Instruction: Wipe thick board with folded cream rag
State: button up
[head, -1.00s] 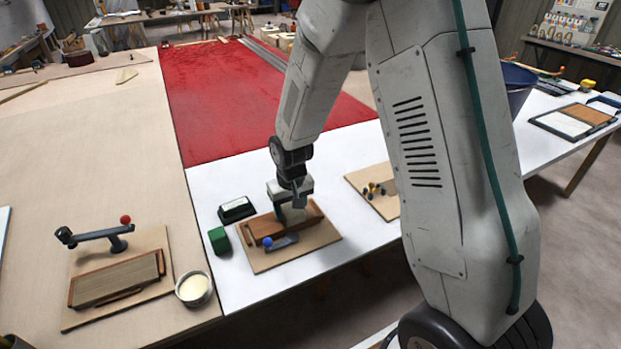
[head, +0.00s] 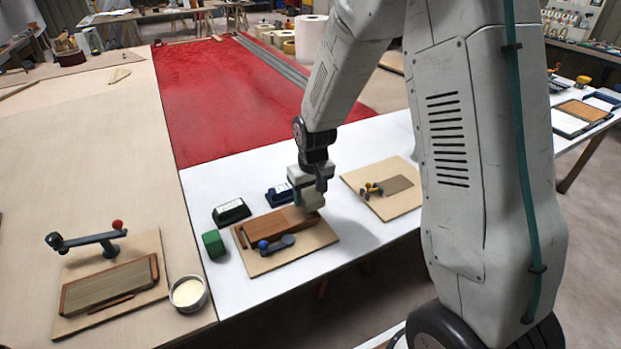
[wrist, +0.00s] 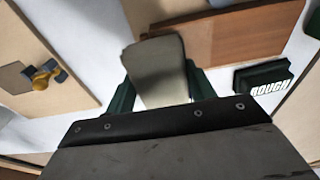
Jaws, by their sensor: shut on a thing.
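My gripper (head: 313,193) is shut on the folded cream rag (head: 311,200), which hangs at the right end of a reddish-brown board (head: 268,226). This board lies on a pale base panel (head: 312,243), with a blue-knobbed clamp at its front edge. In the wrist view the rag (wrist: 158,72) sits between the green fingers and overlaps the end of the brown board (wrist: 235,38). I cannot tell whether the rag touches the wood.
A green cube (head: 214,244), a dark labelled block (head: 231,212) and a blue block (head: 279,195) stand around the panel. Another panel (head: 396,207) with a thin brown piece lies to the right. At left are another clamped board (head: 110,285) and a tin of cream stuff (head: 188,293).

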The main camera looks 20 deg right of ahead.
aim_at(308, 191)
jog(key=shift+r, duration=2.6)
jog(key=shift+w, duration=0.1)
